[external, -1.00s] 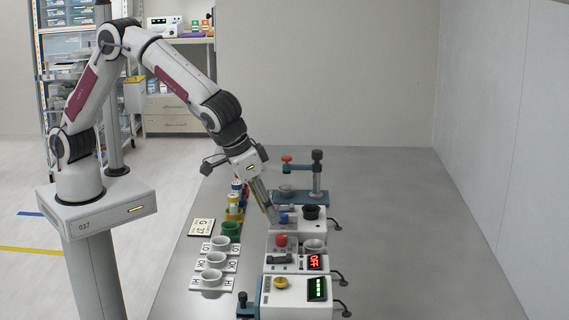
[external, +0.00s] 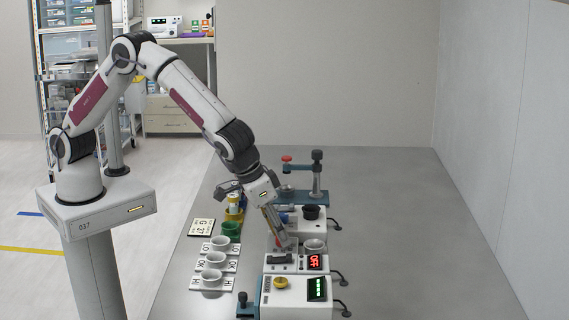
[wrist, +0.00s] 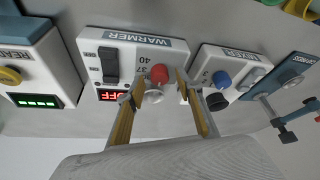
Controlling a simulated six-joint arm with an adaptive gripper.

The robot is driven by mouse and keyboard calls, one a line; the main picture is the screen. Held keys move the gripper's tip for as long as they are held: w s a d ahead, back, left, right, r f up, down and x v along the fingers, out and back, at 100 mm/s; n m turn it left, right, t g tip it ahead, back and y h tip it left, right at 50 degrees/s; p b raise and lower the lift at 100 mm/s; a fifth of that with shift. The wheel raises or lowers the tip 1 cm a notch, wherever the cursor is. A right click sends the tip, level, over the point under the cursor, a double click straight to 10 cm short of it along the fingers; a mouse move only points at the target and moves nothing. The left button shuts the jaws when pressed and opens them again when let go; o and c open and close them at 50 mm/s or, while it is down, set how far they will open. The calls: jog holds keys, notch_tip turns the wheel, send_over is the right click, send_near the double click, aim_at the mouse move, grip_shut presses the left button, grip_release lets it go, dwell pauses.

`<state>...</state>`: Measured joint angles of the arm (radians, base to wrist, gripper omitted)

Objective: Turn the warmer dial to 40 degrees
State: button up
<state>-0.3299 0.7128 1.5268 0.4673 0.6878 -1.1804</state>
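The warmer (wrist: 187,47) is a white box labelled WARMER; it also shows in the external view (external: 272,268). Its red dial (wrist: 159,73) has the marks 37 and 40 beside it, and where it points is not clear. A black switch (wrist: 110,66) and a red display (wrist: 113,95) reading OFF are on the same panel. My gripper (wrist: 160,86) is open and empty, with one finger to each side of the red dial in the wrist view. Contact with the dial cannot be told. In the external view my gripper (external: 287,242) is low over the warmer and partly hides the dial.
The mixer with a blue dial (wrist: 221,79) stands close to the warmer on one side. The reader with a yellow dial (external: 281,283) stands on the other. A press (external: 317,175) is farther back. White cups (external: 212,277) on cards are at left. The table's right side is clear.

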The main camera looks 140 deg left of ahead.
jog(key=shift+f, duration=0.25)
grip_shut()
